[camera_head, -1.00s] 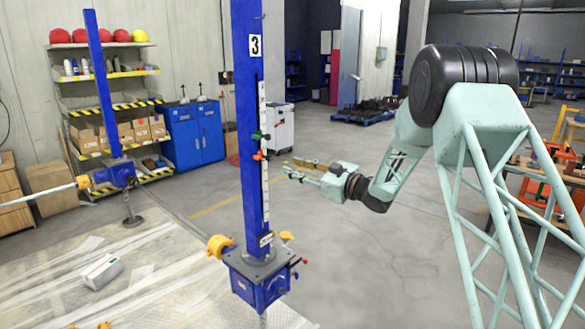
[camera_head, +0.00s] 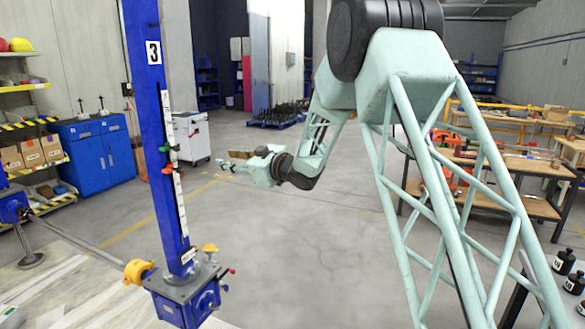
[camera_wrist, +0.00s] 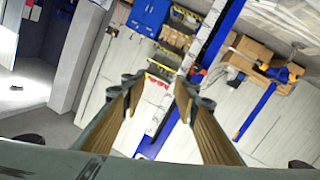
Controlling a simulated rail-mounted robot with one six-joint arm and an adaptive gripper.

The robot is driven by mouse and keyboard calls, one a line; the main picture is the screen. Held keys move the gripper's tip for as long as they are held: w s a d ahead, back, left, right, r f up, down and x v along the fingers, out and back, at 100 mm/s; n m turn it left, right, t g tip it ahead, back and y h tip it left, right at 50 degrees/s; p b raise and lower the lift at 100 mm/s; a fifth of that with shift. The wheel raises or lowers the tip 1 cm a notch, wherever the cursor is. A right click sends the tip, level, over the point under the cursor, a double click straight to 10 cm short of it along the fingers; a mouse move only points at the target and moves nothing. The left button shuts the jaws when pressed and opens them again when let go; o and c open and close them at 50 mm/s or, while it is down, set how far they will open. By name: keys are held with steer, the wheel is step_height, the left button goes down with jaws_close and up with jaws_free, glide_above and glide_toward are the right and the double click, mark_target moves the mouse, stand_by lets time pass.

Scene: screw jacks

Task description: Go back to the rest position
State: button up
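My gripper (camera_head: 228,163) hangs in free air at the end of my arm, to the right of the blue jack post (camera_head: 143,75) marked 3 and apart from it in the head view. In the wrist view my gripper (camera_wrist: 158,92) shows two separated brown-padded fingers with nothing between them. The post carries a white scale, a green pointer (camera_head: 172,148) and an orange-red pointer (camera_head: 168,170). Its blue gearbox (camera_head: 178,300) sits at the bottom with yellow-orange caps. In the wrist view, the tilted blue post (camera_wrist: 226,22) passes behind the fingers.
Blue cabinets (camera_head: 92,153) and shelves with boxes stand at the left. A white cabinet (camera_head: 190,137) stands behind the post. Workbenches (camera_head: 535,166) are at the right, and a dark table with black weights (camera_head: 574,283) is at the lower right. The middle floor is clear.

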steer(key=s+d+r+m+t+h+b, duration=0.1)
steer(key=s+d+r+m+h, duration=0.2)
steer(key=d, duration=0.6)
steer(key=s+d+r+m+t+h, duration=0.15)
steer(key=d+r+h, duration=0.3)
steer(key=d, duration=0.45)
steer(key=s+d+r+m+g+h+b, duration=0.15)
steer(key=s+d+m+h, duration=0.35)
steer(key=s+d, duration=1.15)
steer(key=s+d+f+m+g+h, duration=0.1)
steer(key=s+d, duration=0.2)
steer(key=s, duration=0.5)
steer(key=s+d+f+m+g+b, duration=0.1)
steer(key=s+d, duration=0.2)
steer(key=s, duration=0.5)
steer(key=s+d+f+m+g+h, duration=0.15)
steer(key=s+d, duration=0.25)
steer(key=s, duration=0.4)
steer(key=s+f+g, duration=0.2)
steer(key=s+f, duration=0.2)
steer(key=s, duration=1)
steer(key=s+f+m+g+y+b, duration=0.1)
steer(key=s+f, duration=0.4)
steer(key=s, duration=0.8)
steer(key=shift+s+a+g+y, duration=0.3)
steer(key=shift+s+a+g, duration=0.05)
steer(key=shift+s, duration=0.05)
